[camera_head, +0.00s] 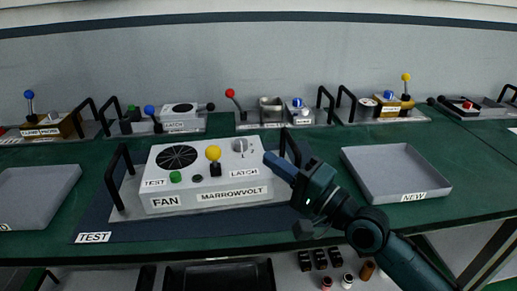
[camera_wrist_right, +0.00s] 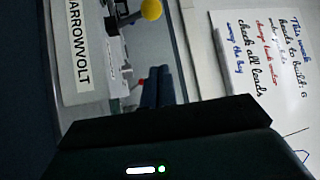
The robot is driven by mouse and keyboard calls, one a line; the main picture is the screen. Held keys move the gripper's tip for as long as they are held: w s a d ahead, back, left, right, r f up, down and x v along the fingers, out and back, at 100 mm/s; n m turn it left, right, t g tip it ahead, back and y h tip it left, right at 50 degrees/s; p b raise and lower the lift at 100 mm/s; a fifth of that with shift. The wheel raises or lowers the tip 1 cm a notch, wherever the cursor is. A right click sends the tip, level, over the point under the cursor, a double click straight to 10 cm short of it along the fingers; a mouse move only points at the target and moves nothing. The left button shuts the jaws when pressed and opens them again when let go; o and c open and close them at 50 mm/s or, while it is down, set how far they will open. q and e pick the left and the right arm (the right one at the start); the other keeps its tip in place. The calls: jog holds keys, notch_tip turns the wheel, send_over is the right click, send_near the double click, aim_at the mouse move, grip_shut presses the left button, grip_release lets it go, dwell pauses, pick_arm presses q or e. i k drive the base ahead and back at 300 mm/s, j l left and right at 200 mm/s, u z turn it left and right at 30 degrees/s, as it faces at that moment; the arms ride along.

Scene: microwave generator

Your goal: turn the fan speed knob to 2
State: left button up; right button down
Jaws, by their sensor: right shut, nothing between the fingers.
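The grey-white FAN unit (camera_head: 208,197) stands on a dark TEST mat in the head view. A round grey knob (camera_head: 240,146) sits at the back right of its top; its setting is too small to read. A yellow ball lever (camera_head: 213,153) stands left of it. My right gripper (camera_head: 268,158) is shut and empty, just right of the knob and apart from it as far as I can tell. In the right wrist view its fingers (camera_wrist_right: 156,86) are together, with the MARROWVOLT label (camera_wrist_right: 80,45) to their left. My left gripper is not in view.
Black handles (camera_head: 116,178) flank the unit. A green button (camera_head: 175,177) is on its top left. Grey trays lie to the left (camera_head: 38,195) and right (camera_head: 396,172). Other devices line the back wall. A whiteboard (camera_wrist_right: 262,60) with writing shows in the wrist view.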

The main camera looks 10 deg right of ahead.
aim_at(240, 144)
jog(key=k, duration=1)
